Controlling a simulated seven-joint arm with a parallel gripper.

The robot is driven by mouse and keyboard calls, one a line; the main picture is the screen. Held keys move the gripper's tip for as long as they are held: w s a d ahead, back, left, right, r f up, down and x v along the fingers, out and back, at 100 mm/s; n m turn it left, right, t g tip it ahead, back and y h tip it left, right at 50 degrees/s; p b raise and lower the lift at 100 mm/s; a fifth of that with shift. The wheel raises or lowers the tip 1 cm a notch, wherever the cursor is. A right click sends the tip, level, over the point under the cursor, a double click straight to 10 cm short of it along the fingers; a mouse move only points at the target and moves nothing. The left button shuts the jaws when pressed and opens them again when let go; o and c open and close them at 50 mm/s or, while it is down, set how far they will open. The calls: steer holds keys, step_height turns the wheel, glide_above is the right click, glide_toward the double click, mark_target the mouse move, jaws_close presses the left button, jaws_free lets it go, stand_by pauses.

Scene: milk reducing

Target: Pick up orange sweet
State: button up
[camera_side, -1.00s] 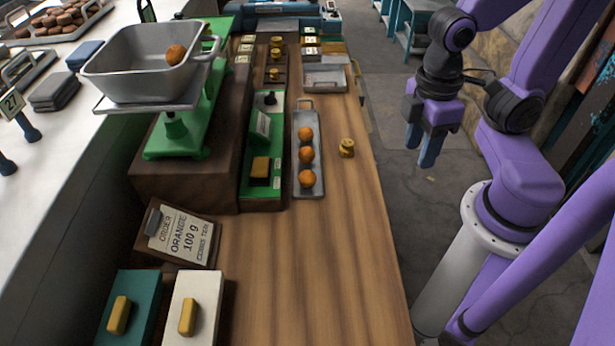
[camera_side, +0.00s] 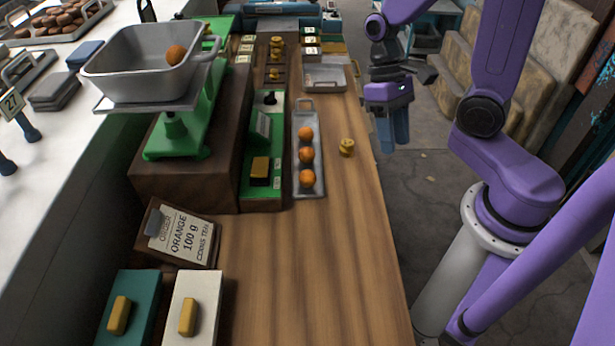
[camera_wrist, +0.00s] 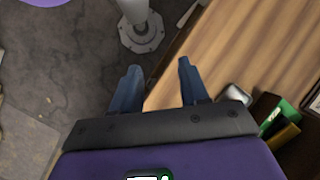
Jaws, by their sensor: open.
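Three orange sweets stand in a row in a narrow grey tray (camera_side: 309,118) on the wooden counter: a far one (camera_side: 306,134), a middle one (camera_side: 306,155) and a near one (camera_side: 306,178). Another orange sweet (camera_side: 176,54) lies in the grey metal pan (camera_side: 135,75) of the green scale. My gripper (camera_side: 393,148) is open and empty at the counter's right edge, to the right of the tray and apart from it. In the wrist view its two blue fingers (camera_wrist: 157,85) are spread, with floor and counter edge below; no sweet shows there.
The green scale (camera_side: 178,140) is on a wooden block at left. An order card (camera_side: 181,236) reads orange 100 g. Green and white boxes with yellow blocks are in front. The near counter (camera_side: 315,270) is clear.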

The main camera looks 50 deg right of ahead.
steer(key=m+y, duration=0.2)
steer(key=m, duration=0.2)
steer(key=w+f+m+t+y, duration=0.1)
steer(key=m+y, duration=0.2)
steer(key=m, duration=0.1)
steer(key=m+t+y, duration=0.1)
steer(key=m+y, duration=0.1)
steer(key=m, duration=0.2)
steer(key=shift+w+a+f+y, duration=0.15)
steer(key=shift+w+a+y, duration=0.1)
steer(key=shift+w+y, duration=0.05)
steer(key=m+t+y, duration=0.1)
steer(key=m+t, duration=0.1)
steer(key=m, duration=0.1)
steer(key=shift+y, duration=0.3)
steer(key=m+t, duration=0.8)
glide_toward(314, 174)
steer(key=x, duration=0.4)
steer(key=shift+w+f, duration=0.15)
steer(key=shift+f, duration=0.1)
steer(key=shift+x, duration=2.85)
steer(key=shift+d+f+m, duration=0.1)
steer(key=shift+d+m, duration=0.05)
steer(key=shift+m, duration=0.15)
steer(key=c, duration=0.7)
